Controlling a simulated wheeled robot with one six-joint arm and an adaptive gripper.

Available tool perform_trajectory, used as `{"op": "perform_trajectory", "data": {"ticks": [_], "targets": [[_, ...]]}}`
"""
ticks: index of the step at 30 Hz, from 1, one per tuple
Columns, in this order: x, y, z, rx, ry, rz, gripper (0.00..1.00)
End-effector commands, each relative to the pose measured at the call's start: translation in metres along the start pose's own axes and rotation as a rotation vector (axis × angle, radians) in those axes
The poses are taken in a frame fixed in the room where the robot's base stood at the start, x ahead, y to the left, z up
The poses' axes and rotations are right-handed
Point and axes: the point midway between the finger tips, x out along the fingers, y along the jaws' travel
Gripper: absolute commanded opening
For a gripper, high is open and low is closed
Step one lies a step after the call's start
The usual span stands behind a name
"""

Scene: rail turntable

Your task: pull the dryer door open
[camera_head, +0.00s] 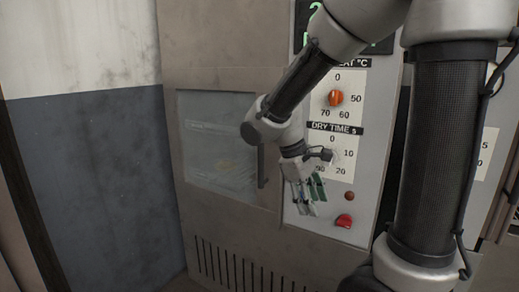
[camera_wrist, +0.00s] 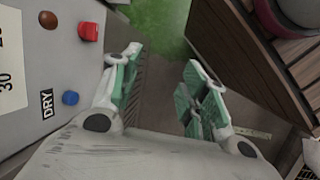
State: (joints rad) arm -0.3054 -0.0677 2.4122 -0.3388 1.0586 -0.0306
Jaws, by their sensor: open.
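The dryer door (camera_head: 222,112) is a grey panel with a glass window, and it looks shut. Something pale and yellowish shows faintly behind the glass. A dark upright handle (camera_head: 262,168) is at the door's right edge. My gripper (camera_head: 310,194) is just right of the handle in the picture, in front of the control panel (camera_head: 372,120). It is open and empty. In the wrist view its green-padded fingers (camera_wrist: 162,92) are spread apart with nothing between them. The handle does not show in the wrist view. The gripper appears apart from the handle, though the depth gap is hard to judge.
The panel carries an orange heat knob (camera_head: 336,97), a dry time dial partly behind my wrist, and a red button (camera_head: 344,221). A blue button (camera_wrist: 70,98) shows in the wrist view. A slatted wooden unit (camera_wrist: 235,50) stands at right there. A wall (camera_head: 90,150) is left of the dryer.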

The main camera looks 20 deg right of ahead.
Motion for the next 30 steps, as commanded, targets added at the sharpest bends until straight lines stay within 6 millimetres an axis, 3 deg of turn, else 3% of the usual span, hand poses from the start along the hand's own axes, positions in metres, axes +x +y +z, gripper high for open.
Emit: {"op": "perform_trajectory", "data": {"ticks": [4, 9, 13, 16, 19, 22, 26, 30], "targets": [[0.011, 0.023, -0.052, -0.295, -0.217, 0.2, 0.44], [0.008, 0.048, -0.13, -0.645, -0.452, 0.485, 0.44], [-0.01, 0.061, -0.199, -0.879, -0.617, 0.733, 0.44], [-0.039, 0.071, -0.237, -0.978, -0.704, 0.9, 0.44], [-0.078, 0.079, -0.257, -1.015, -0.757, 1.033, 0.44], [-0.101, 0.082, -0.265, -1.042, -0.816, 1.11, 0.44], [-0.104, 0.091, -0.262, -1.061, -0.862, 1.111, 0.44], [-0.098, 0.113, -0.261, -1.061, -0.861, 1.108, 0.44]]}}
